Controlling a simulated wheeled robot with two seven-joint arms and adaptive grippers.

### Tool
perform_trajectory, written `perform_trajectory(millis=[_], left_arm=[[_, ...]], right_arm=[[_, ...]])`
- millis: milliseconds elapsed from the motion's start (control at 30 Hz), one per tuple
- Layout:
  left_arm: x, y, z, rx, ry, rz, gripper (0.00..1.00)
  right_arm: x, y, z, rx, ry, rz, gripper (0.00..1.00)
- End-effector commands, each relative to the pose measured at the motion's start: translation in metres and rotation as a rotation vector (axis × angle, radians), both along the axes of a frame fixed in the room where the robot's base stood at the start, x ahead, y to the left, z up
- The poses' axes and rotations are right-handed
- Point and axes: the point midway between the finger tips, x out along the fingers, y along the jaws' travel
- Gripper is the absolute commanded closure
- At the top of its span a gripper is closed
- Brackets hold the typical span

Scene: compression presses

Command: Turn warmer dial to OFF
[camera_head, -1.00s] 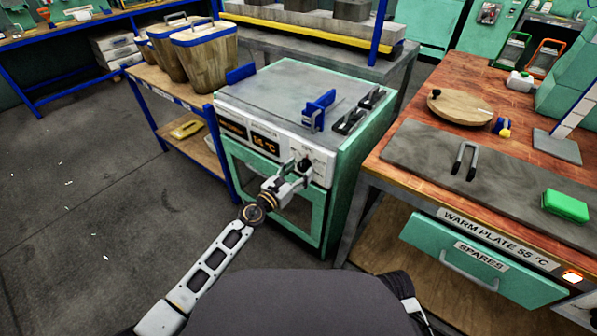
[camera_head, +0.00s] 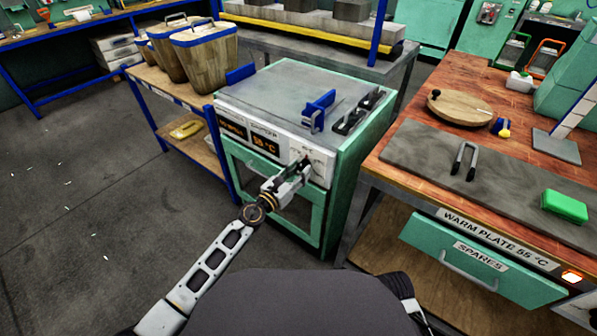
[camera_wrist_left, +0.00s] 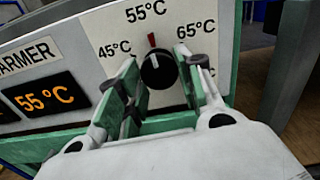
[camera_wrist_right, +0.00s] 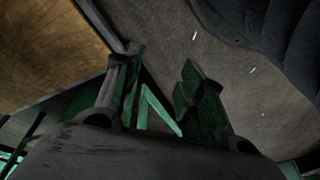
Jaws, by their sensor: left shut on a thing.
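The warmer (camera_head: 283,85) is a green and grey box with a white front panel. Its black dial (camera_wrist_left: 157,74) is in the left wrist view, with the red pointer up towards the 55°C mark. Marks of 45°C and 65°C stand on either side; an OFF mark is not readable. The orange display (camera_wrist_left: 44,98) reads 55°C. My left gripper (camera_head: 300,170) is at the panel, with its green fingers on both sides of the dial, shut on it. My right gripper (camera_wrist_right: 157,85) shows only in the right wrist view, fingers apart and empty above the floor.
A blue clamp (camera_head: 320,108) and dark handles (camera_head: 357,110) are on the warmer's top. A wooden bench (camera_head: 410,205) with a grey plate and green block (camera_head: 565,206) stands at right. A shelf with wooden buckets (camera_head: 205,58) stands at left. The floor in front is clear.

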Motion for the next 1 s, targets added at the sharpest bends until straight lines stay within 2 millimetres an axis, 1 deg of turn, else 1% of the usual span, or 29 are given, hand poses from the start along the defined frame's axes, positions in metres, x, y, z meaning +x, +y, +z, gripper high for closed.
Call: perform_trajectory(millis=[267, 667, 1000], left_arm=[[0.000, 0.000, 0.000, -0.130, 0.096, 0.001, 0.88], [0.000, 0.000, 0.001, -0.426, 0.311, 0.002, 0.88], [-0.001, -0.001, 0.001, -0.682, 0.497, 0.003, 0.88]], right_arm=[[-0.005, -0.002, -0.008, -0.009, 0.022, 0.001, 0.60], [0.000, -0.006, -0.018, -0.023, 0.034, -0.002, 0.60], [-0.012, -0.009, -0.037, -0.036, 0.074, -0.004, 0.60]])
